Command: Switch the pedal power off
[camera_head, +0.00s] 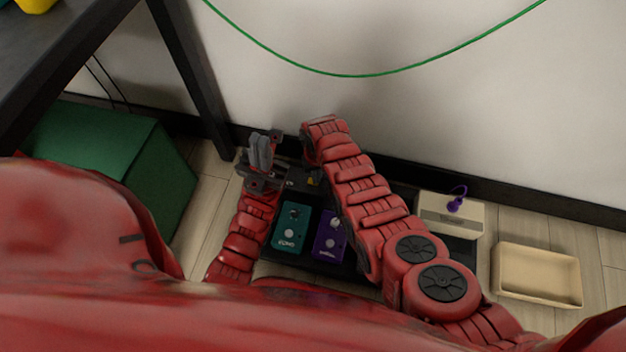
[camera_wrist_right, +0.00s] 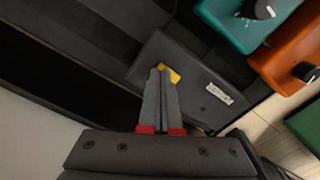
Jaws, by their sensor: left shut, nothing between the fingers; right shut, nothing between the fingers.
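The dark power box (camera_wrist_right: 205,85) lies on the black pedal board in the right wrist view, with a small white label and a yellow switch (camera_wrist_right: 172,75) near one end. My right gripper (camera_wrist_right: 160,72) is shut and empty. Its fingertips are right beside the yellow switch, overlapping its edge; I cannot tell whether they touch. In the head view the power box (camera_head: 299,180) and yellow switch (camera_head: 311,181) show between my arms; my right arm hides its gripper there. My left gripper (camera_head: 261,146) is shut and empty, left of the box.
A teal pedal (camera_head: 291,229) and a purple pedal (camera_head: 331,238) sit on the board. An orange pedal (camera_wrist_right: 290,58) shows in the right wrist view. A cream box with a purple plug (camera_head: 453,205) and a tan tray (camera_head: 537,274) stand right; a green box (camera_head: 110,150) stands left.

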